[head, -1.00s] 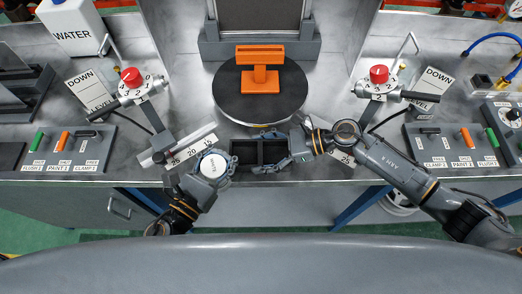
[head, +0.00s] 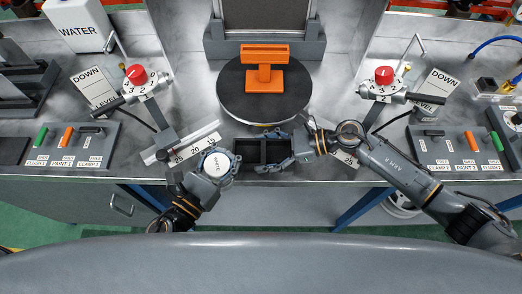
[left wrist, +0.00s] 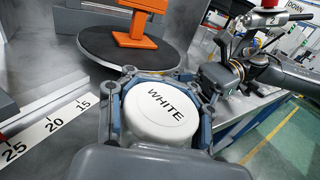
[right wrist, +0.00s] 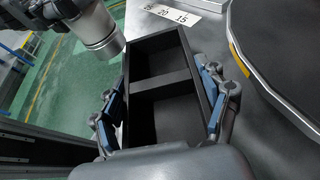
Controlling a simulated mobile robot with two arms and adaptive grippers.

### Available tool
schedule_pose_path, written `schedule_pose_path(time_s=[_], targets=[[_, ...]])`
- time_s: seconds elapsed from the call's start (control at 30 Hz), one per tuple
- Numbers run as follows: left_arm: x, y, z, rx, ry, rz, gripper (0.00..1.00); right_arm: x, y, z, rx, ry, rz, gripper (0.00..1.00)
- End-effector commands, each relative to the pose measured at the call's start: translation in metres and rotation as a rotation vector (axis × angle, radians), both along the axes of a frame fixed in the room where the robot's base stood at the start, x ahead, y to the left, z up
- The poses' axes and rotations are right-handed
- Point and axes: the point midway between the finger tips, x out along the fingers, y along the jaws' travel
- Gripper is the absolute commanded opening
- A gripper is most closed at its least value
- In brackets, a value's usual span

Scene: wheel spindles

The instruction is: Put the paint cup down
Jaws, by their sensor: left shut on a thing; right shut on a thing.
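The paint cup is a white round cup with a lid marked WHITE (left wrist: 162,112). In the head view its lid (head: 216,164) shows at the front edge of the bench. My left gripper (left wrist: 160,95) is shut around the cup, a finger on each side. The cup's underside is hidden, so I cannot tell if it touches anything. My right gripper (right wrist: 163,105) is shut on a black open box (right wrist: 160,76) with two empty compartments. In the head view the box (head: 263,151) is just right of the cup, in front of the turntable.
A round dark turntable (head: 240,105) carries an orange T-shaped part (head: 264,75). A ruler strip (head: 190,150) lies behind the cup. Control panels (head: 60,145) and (head: 460,148) flank the workspace, with red-knobbed valves (head: 136,73) behind. Bare metal bench shows around the turntable.

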Motion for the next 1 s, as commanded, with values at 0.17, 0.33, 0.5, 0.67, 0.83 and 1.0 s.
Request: schedule_pose_path(time_s=[0.17,0.33,0.5,0.67,0.83,1.0], targets=[[-0.003,-0.016,0.012,0.003,-0.008,-0.061,0.0,-0.001,-0.001,-0.002,-0.003,0.001,0.001,0.4],[0.001,-0.036,0.03,0.001,-0.01,-0.139,0.0,-0.001,-0.001,-0.002,-0.003,0.001,0.001,0.4],[0.032,-0.057,0.062,0.001,-0.016,-0.233,0.0,-0.001,0.0,-0.002,-0.003,0.0,0.001,0.4],[0.055,-0.067,0.079,0.004,-0.009,-0.273,0.0,-0.001,-0.001,-0.002,-0.003,0.001,0.001,0.4],[0.067,-0.069,0.082,0.004,-0.002,-0.275,0.0,0.0,-0.001,-0.002,-0.003,0.001,0.0,0.4],[0.068,-0.069,0.051,0.005,0.004,-0.278,0.0,0.0,-0.001,-0.002,-0.004,0.001,0.001,0.4]])
